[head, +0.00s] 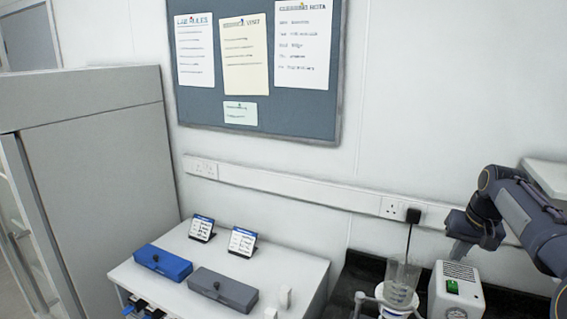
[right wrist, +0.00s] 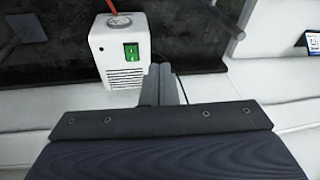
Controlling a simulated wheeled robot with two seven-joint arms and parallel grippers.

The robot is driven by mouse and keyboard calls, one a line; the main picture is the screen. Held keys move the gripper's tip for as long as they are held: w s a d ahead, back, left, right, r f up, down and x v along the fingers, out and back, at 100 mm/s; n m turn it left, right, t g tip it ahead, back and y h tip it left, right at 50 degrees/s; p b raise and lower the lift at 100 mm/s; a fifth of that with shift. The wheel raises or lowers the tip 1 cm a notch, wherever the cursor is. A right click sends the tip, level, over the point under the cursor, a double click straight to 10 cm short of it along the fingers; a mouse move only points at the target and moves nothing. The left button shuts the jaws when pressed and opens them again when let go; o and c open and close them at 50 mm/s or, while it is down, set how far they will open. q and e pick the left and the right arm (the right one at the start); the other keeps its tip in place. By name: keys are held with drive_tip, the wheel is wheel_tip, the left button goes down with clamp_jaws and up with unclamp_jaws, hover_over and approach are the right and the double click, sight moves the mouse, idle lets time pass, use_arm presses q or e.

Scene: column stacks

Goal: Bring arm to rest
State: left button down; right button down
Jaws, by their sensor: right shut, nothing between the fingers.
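My right arm (head: 530,222) comes in from the right and is raised above the bench, bent down at its wrist. My right gripper (head: 460,238) hangs near the wall, above and behind the white box. In the right wrist view my right gripper's fingers (right wrist: 162,84) are together with nothing between them. The white box (head: 457,292) has a green switch and vent slots; it also shows in the right wrist view (right wrist: 120,52), beyond the fingers. My left gripper is not in view.
A glass vessel (head: 400,284) stands on the dark bench left of the white box. A white side table (head: 260,268) holds a blue case (head: 163,262), a grey case (head: 222,289) and two small cards. A grey cabinet (head: 100,190) stands at left. A notice board (head: 258,112) hangs on the wall.

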drive_tip(key=s+a+n+t+y+b, duration=0.2)
drive_tip(key=s+a, duration=1.1)
drive_tip(key=s, duration=0.4)
drive_tip(key=s+a+f+y, duration=0.1)
drive_tip(key=s+a+f, duration=0.9)
drive_tip(key=s, duration=0.4)
drive_tip(key=shift+a+f+n+t+b, duration=0.25)
drive_tip(key=shift+f+n+t+b, duration=0.15)
drive_tip(key=shift+f+b, duration=0.1)
